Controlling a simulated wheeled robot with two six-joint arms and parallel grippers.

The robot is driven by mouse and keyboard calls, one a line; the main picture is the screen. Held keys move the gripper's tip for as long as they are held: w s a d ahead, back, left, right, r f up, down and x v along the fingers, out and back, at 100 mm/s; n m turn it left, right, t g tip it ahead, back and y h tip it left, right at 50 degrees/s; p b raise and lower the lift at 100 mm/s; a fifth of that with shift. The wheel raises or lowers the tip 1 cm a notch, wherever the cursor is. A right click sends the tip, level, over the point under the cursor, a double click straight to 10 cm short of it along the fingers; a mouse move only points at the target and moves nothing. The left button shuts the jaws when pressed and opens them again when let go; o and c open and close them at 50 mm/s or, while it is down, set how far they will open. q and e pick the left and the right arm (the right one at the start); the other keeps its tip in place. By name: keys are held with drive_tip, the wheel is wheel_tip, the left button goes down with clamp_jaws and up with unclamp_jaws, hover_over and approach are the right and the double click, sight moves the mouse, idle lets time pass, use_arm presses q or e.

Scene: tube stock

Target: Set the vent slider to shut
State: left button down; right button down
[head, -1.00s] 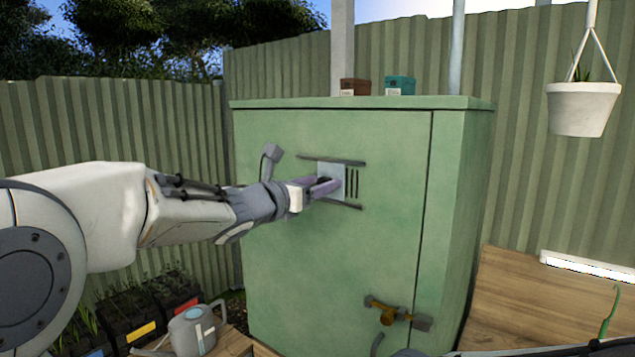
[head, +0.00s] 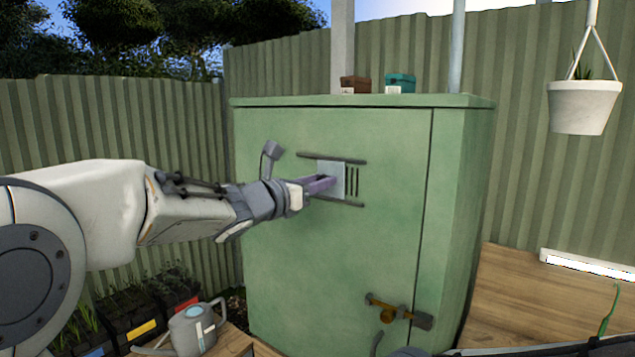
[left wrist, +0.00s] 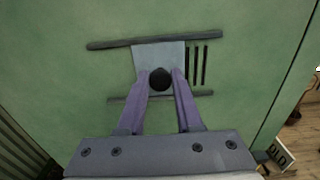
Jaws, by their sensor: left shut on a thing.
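The vent slider is a pale grey plate (head: 330,172) between two dark horizontal rails on the front of the green cabinet (head: 280,250). Several dark vent slots (head: 353,181) show uncovered just right of the plate. In the left wrist view, the plate (left wrist: 158,56) carries a round black knob (left wrist: 160,79), with the slots (left wrist: 198,66) to its right. My left gripper (head: 328,184) has purple fingers shut on the knob, one on each side, as the left wrist view (left wrist: 160,88) shows. The knob is hidden by the fingers in the head view. My right gripper is not in view.
A brass-coloured latch (head: 388,312) sits low on the cabinet front. A brown box (head: 354,85) and a teal box (head: 400,83) stand on top. A watering can (head: 192,330) is at lower left. A white hanging pot (head: 583,107) is at right.

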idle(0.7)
use_arm(q)
drive_tip(key=s+d+b, duration=0.2)
drive_tip(key=d+b, duration=0.1)
drive_tip(key=shift+f, duration=0.2)
drive_tip(key=shift+s+d+r+b, duration=0.1)
drive_tip(key=shift+s+d+b, duration=0.15)
drive_tip(key=shift+b, duration=0.2)
drive_tip(key=shift+r, duration=0.1)
drive_tip(key=c, duration=0.6)
unclamp_jaws()
drive_tip(key=shift+d, duration=0.1)
